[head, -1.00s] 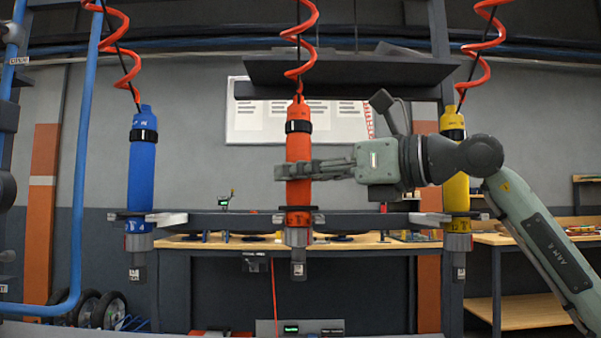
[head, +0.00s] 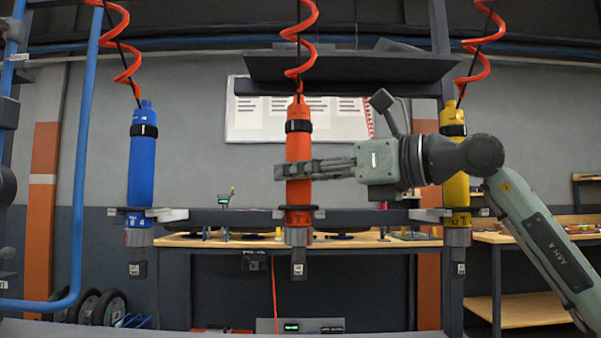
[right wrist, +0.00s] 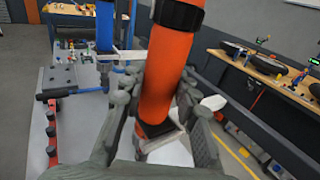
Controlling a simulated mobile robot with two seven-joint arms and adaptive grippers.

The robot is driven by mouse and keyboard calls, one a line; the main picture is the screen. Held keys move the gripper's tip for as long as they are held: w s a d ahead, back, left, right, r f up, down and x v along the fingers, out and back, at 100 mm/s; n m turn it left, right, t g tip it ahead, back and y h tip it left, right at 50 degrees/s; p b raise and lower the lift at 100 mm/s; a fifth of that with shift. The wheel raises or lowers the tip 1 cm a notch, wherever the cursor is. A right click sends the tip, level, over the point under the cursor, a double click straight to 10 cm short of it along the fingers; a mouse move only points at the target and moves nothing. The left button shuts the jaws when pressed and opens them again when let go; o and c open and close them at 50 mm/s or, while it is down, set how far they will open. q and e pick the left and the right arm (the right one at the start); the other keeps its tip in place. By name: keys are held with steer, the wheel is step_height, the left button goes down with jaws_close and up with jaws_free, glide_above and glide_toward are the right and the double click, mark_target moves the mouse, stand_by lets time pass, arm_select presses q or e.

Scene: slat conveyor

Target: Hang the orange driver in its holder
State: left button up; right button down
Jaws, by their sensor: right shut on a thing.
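The orange driver (head: 298,150) hangs upright from a red coiled hose in the head view. Its lower end lies at the middle holder (head: 279,214), with its grey nose below, level with the two neighbouring drivers. Whether its weight rests on the holder I cannot tell. My right gripper (head: 300,169) comes from the right and is shut around the driver's body, below the black band. In the right wrist view the orange driver (right wrist: 165,75) stands between my fingers, with a pale holder part (right wrist: 212,103) by its lower end. My left gripper is not in view.
A blue driver (head: 142,165) hangs at the left and a yellow driver (head: 453,185) at the right, partly behind my right arm. A dark rail (head: 245,219) runs between the holders. A dark shelf (head: 350,70) is above; a blue pipe (head: 82,170) stands at the left.

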steer(key=shift+f, duration=0.1)
steer(key=c, duration=1.2)
jaws_free()
steer(key=shift+s, duration=0.1)
steer(key=shift+o, duration=0.7)
steer(key=shift+f, duration=0.15)
steer(key=v, duration=1.2)
